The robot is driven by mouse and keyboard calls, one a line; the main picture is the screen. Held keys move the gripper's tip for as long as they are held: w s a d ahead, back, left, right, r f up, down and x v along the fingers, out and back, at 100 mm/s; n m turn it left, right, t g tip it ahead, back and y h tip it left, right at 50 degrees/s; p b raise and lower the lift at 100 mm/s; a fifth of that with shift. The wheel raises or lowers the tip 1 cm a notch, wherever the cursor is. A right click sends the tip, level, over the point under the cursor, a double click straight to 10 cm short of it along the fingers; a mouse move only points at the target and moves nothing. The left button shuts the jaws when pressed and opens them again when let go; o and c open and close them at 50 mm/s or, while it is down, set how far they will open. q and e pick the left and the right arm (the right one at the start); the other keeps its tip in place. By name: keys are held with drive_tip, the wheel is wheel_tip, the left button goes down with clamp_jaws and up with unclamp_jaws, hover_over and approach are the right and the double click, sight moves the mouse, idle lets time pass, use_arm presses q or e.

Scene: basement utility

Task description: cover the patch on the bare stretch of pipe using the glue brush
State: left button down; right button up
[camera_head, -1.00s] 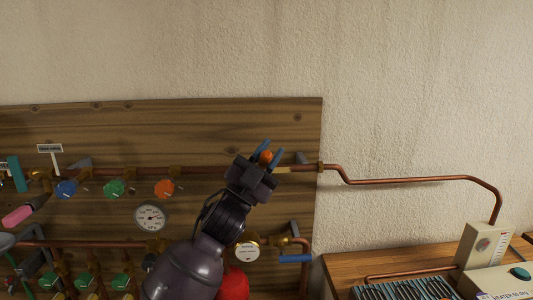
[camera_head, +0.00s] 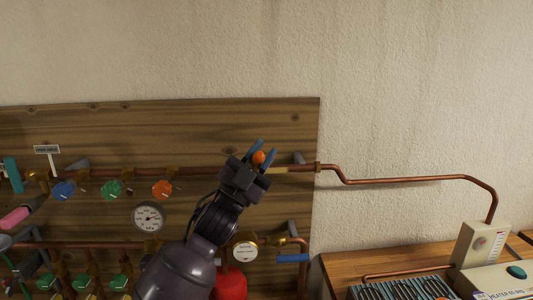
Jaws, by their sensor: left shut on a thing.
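My left gripper (camera_head: 261,153) is raised in front of the upper copper pipe (camera_head: 213,171) on the wooden board. It is shut on a small orange piece (camera_head: 259,157), which looks like part of the glue brush. The rest of that tool is hidden by the gripper. Just right of the gripper, a paler, yellowish stretch of pipe (camera_head: 290,169) shows before a brass fitting (camera_head: 318,168). I cannot tell patch from bare pipe there, nor whether the brush touches it. My right gripper is not in view.
Blue (camera_head: 63,190), green (camera_head: 112,189) and orange (camera_head: 162,189) valve knobs and a gauge (camera_head: 148,217) sit left of my arm. A second gauge (camera_head: 245,251) and a red object (camera_head: 230,283) are close beside it. The wall above is clear.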

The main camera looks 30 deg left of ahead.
use_arm(q)
drive_tip(key=shift+w+d, duration=0.35)
drive_tip(key=shift+d, duration=0.15)
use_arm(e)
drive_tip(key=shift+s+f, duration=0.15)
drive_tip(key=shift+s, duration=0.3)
use_arm(q)
drive_tip(key=shift+a, duration=0.1)
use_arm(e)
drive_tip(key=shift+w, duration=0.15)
use_arm(q)
drive_tip(key=shift+s+a+r, duration=0.1)
drive_tip(key=shift+s+a, duration=0.5)
drive_tip(key=shift+a, duration=0.15)
drive_tip(key=shift+s+a, duration=0.3)
drive_tip(key=shift+a, duration=0.05)
drive_tip(key=shift+p, duration=0.3)
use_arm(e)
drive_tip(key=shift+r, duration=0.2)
